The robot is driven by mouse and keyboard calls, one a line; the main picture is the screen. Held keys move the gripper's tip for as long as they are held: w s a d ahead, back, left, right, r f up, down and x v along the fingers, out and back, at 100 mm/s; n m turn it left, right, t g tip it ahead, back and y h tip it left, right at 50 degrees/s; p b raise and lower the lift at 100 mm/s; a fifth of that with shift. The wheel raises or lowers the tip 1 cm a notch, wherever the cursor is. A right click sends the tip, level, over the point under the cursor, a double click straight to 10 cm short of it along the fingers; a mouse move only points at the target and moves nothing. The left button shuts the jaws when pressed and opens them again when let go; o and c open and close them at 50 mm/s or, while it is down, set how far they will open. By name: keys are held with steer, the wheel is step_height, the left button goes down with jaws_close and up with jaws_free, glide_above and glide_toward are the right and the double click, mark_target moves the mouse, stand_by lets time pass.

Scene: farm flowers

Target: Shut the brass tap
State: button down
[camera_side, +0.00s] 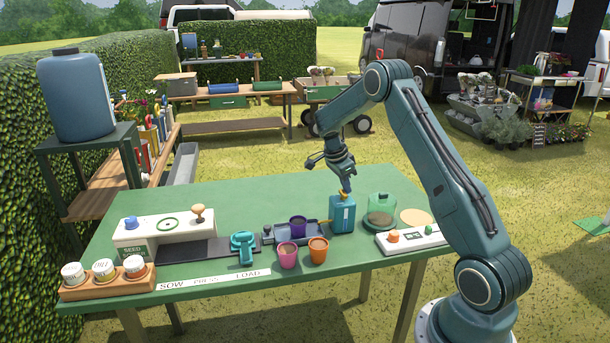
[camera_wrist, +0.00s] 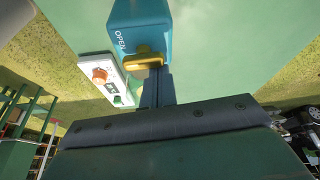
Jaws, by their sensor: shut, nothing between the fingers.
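The brass tap (camera_side: 343,195) is on top of a small blue tank (camera_side: 342,216) at the middle of the green table. In the wrist view the tap (camera_wrist: 145,58) shows as a yellow knob with a short handle, and the tank (camera_wrist: 142,20) carries the word OPEN beside it. My gripper (camera_side: 347,187) points down at the tap from above. Its fingers (camera_wrist: 157,82) are shut and empty, right up against or just beside the tap; I cannot tell if they touch it. The fingers partly hide the tap in the side view.
A tray (camera_side: 265,238) with a purple pot (camera_side: 298,227) stands left of the tank. Pink (camera_side: 288,255) and orange (camera_side: 318,250) pots stand in front. A clear green dome (camera_side: 381,207) and a white control panel (camera_side: 412,238) are close on the right. The table's back is clear.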

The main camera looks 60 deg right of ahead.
steer(key=n, duration=0.2)
steer(key=n+t, duration=0.1)
steer(key=shift+w+a+n+h, duration=0.15)
steer(key=shift+w+n+h, duration=0.15)
steer(key=shift+n, duration=0.1)
steer(key=n, duration=0.1)
steer(key=n+t, duration=0.1)
steer(key=n, duration=0.2)
steer(key=shift+w+a+t, duration=0.2)
steer(key=shift+w+t, duration=0.1)
steer(key=n, duration=0.2)
steer(key=n+t, duration=0.1)
steer(key=n, duration=0.1)
steer(key=a+n, duration=0.1)
steer(key=n, duration=0.1)
steer(key=shift+w+n+t, duration=0.25)
steer(key=shift+n+t, duration=0.05)
steer(key=shift+t, duration=0.1)
steer(key=shift+a+n, duration=0.15)
steer(key=shift+n, duration=0.25)
steer(key=shift+w, duration=0.2)
